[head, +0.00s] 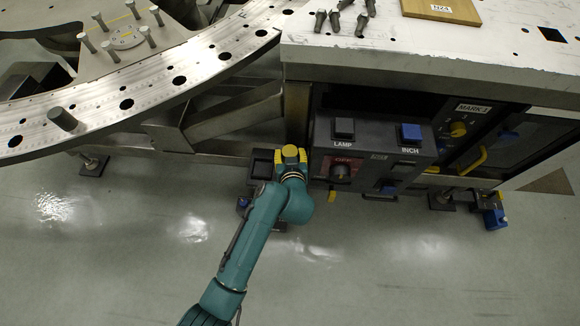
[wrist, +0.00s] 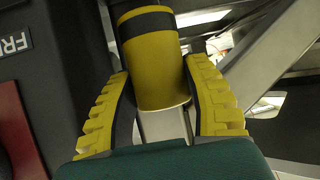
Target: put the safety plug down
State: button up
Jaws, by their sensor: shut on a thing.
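The safety plug appears as a yellow cylinder with a black band (wrist: 152,72) in the wrist view. My gripper (wrist: 160,85) has its two yellow ribbed fingers against the plug's sides, shut on it. In the head view the plug's yellow top (head: 290,151) shows between the fingers of my gripper (head: 291,158), beside the left side of the dark control box. The plug's lower end is hidden by my gripper, so I cannot tell whether it touches anything beneath.
The control box (head: 372,153) has LAMP and INCH buttons and a red panel with a knob (head: 340,172). A small dark open holder (head: 262,162) is just left of my gripper. The pale bench top (head: 430,45) and curved metal plate (head: 200,68) lie beyond. Open floor (head: 120,240) is at left.

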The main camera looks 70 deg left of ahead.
notch_tip(320, 180, down, 6)
jog(key=b, duration=0.2)
jog(key=shift+r+b, duration=0.25)
jog(key=shift+b, duration=0.05)
jog(key=shift+f, duration=0.15)
jog(key=o, duration=0.9)
